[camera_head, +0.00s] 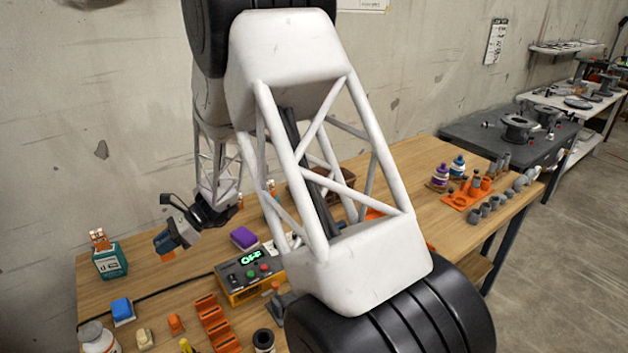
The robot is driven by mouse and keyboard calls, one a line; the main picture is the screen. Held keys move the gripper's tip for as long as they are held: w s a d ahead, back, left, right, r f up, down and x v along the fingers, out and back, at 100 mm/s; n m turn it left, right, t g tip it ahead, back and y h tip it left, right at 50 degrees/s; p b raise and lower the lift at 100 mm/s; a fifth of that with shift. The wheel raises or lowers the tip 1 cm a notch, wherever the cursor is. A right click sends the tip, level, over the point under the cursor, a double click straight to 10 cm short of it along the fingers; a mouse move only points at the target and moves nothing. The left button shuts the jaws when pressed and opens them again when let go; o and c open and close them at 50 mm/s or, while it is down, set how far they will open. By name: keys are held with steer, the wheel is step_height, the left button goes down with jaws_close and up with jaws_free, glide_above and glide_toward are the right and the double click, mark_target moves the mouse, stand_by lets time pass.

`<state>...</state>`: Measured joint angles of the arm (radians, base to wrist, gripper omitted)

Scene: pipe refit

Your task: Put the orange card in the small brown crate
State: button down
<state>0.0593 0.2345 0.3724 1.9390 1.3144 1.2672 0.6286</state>
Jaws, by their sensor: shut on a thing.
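My gripper (166,242) is at the left, above the table and in front of the wall. It is shut on a small orange piece, which looks like the orange card (168,257); only a little of it shows below the jaws. A brown box that looks like the small brown crate (340,184) stands near the middle of the table, to the right of my gripper and well apart from it. My white lattice arm link hides much of the crate, and its inside cannot be seen.
A purple block (244,237) and a control box with a green display (250,274) stand right of my gripper. A teal box (110,261) is at the left, with a blue block (123,310) in front. Orange holders (211,322) lie in front. Bottles and grey fittings fill the right end.

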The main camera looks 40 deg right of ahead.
steer(key=s+d+r+m+t+h, duration=0.1)
steer(key=d+r+m+t, duration=0.1)
steer(key=d, duration=1.3)
steer(key=s+d+r+m+t+h, duration=0.1)
steer(key=d+m+t, duration=0.3)
steer(key=d, duration=1.1)
steer(key=s+d+r+m+t+h, duration=0.2)
steer(key=d+r+t, duration=0.1)
steer(key=d, duration=1.3)
steer(key=shift+r+m, duration=0.2)
steer(key=shift+m, duration=0.2)
steer(key=shift+w+d, duration=0.15)
steer(key=shift+w, duration=0.05)
steer(key=w+d, duration=0.3)
steer(key=w, duration=0.4)
steer(key=w+d+f, duration=0.1)
steer(key=w+d, duration=0.3)
steer(key=w, duration=0.3)
steer(key=shift+f, duration=0.3)
steer(key=shift+f, duration=0.1)
steer(key=shift+f, duration=1.6)
steer(key=shift+f, duration=0.65)
